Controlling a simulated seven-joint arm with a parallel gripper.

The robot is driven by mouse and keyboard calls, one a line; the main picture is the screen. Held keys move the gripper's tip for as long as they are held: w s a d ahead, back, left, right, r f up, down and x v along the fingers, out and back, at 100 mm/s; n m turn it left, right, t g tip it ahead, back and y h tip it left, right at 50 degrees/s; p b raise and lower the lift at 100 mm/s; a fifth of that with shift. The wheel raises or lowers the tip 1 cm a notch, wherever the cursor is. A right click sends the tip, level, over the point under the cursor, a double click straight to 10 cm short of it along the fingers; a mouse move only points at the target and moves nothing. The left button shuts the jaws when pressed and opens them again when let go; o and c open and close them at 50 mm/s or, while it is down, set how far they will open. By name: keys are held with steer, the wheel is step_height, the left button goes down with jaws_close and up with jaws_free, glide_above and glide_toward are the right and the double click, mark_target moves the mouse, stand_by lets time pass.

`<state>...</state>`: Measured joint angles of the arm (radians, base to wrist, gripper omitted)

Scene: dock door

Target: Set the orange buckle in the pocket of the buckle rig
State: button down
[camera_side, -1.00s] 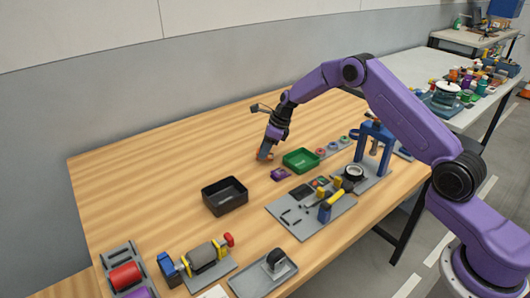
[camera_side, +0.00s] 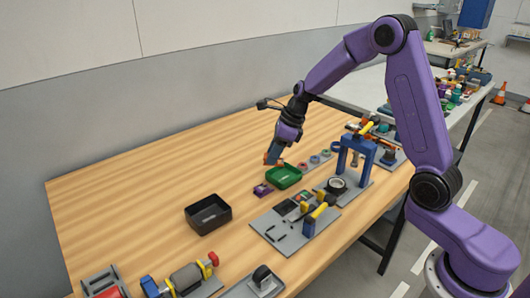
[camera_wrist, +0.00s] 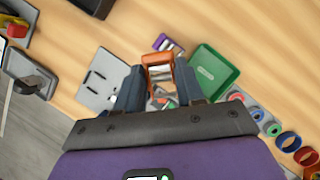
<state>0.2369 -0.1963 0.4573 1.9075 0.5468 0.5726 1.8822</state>
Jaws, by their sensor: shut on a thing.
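The orange buckle (camera_wrist: 158,64) is between the two fingers of my gripper (camera_wrist: 158,84) in the wrist view, an open frame shape with its middle showing through. In the side view my gripper (camera_side: 273,158) is shut on it, above the table just behind the green tray. The buckle shows there as a small orange patch, partly hidden by the fingers. A small purple fixture (camera_side: 263,190) sits on the table left of the tray; in the wrist view this fixture (camera_wrist: 163,42) has a pale part. I cannot tell for sure whether it is the buckle rig; no pocket is clear.
The green tray (camera_side: 299,170) is close below my gripper. A black bin (camera_side: 190,216) stands to the left. A grey tool board (camera_side: 266,226) and a blue press frame (camera_side: 358,142) stand nearer the front. Small rings lie right of the tray. The rear left tabletop is clear.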

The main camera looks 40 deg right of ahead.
steer(key=shift+s+r, duration=0.2)
steer(key=shift+s, duration=0.4)
steer(key=s+a+f+n+g+y, duration=0.1)
steer(key=s+a+f+n+g, duration=0.25)
steer(key=s+a+n, duration=0.65)
steer(key=shift+m, duration=0.5)
steer(key=shift+s+d+f, duration=0.1)
steer(key=shift+s+f, duration=0.15)
steer(key=shift+f, duration=1.15)
steer(key=shift+s+f, duration=0.3)
steer(key=shift+f, duration=1.05)
steer(key=shift+s+d+f, duration=0.1)
steer(key=shift+s+f, duration=0.15)
steer(key=shift+f, duration=1.15)
steer(key=shift+f, duration=0.15)
steer(key=c, duration=0.7)
jaws_free()
